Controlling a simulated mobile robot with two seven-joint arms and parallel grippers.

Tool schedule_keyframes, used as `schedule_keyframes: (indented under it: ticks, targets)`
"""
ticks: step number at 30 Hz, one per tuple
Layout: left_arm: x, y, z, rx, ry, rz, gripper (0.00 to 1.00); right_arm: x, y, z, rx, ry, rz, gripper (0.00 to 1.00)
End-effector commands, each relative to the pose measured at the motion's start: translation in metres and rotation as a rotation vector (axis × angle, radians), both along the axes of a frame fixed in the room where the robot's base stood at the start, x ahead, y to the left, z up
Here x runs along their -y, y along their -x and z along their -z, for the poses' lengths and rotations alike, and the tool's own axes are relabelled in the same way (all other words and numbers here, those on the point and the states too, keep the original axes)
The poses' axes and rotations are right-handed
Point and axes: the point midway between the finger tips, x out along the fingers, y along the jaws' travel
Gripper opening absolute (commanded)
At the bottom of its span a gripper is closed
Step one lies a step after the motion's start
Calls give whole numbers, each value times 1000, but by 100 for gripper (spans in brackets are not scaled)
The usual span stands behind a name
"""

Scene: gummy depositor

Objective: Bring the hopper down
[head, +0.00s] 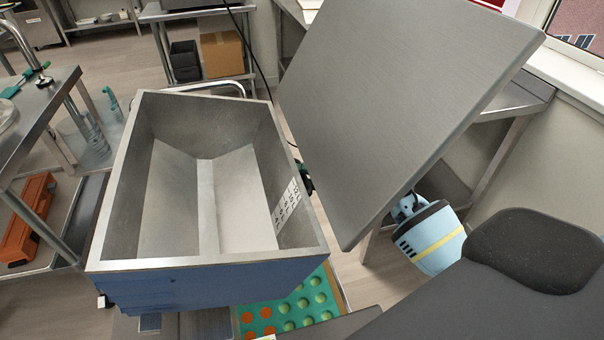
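The hopper (205,262) is an open-topped steel trough with sloping inner walls and a blue lower body. It fills the left middle of the head view, and its inside looks empty. A white label with printed marks (287,206) is on its right inner wall. A large flat steel lid (400,90) stands tilted up at the hopper's right side. A light blue part with a yellow band, which looks like my arm, shows below the lid's right edge. Any gripper there is hidden behind the lid. My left gripper is not in the picture.
A teal mould tray (318,300) with green and orange gummies lies below the hopper's front right. A steel table (35,125) is at the left, with an orange case (28,215) on a low shelf. A bench (500,100) and wall are behind the lid.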

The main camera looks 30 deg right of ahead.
Motion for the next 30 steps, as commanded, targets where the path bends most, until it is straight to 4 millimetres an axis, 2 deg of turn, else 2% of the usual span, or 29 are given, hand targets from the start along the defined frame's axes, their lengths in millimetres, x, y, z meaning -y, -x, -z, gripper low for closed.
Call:
schedule_keyframes:
  ticks: [3, 8, 9, 30]
  targets:
    - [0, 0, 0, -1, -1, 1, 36, 0, 0, 0, 0, 0, 0, 22]
    - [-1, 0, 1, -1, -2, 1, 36, 0, 0, 0, 0, 0, 0, 1]
    - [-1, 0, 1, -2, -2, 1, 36, 0, 0, 0, 0, 0, 0, 0]
    - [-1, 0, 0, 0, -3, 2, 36, 1, 0, 0, -1, 1, 0, 0]
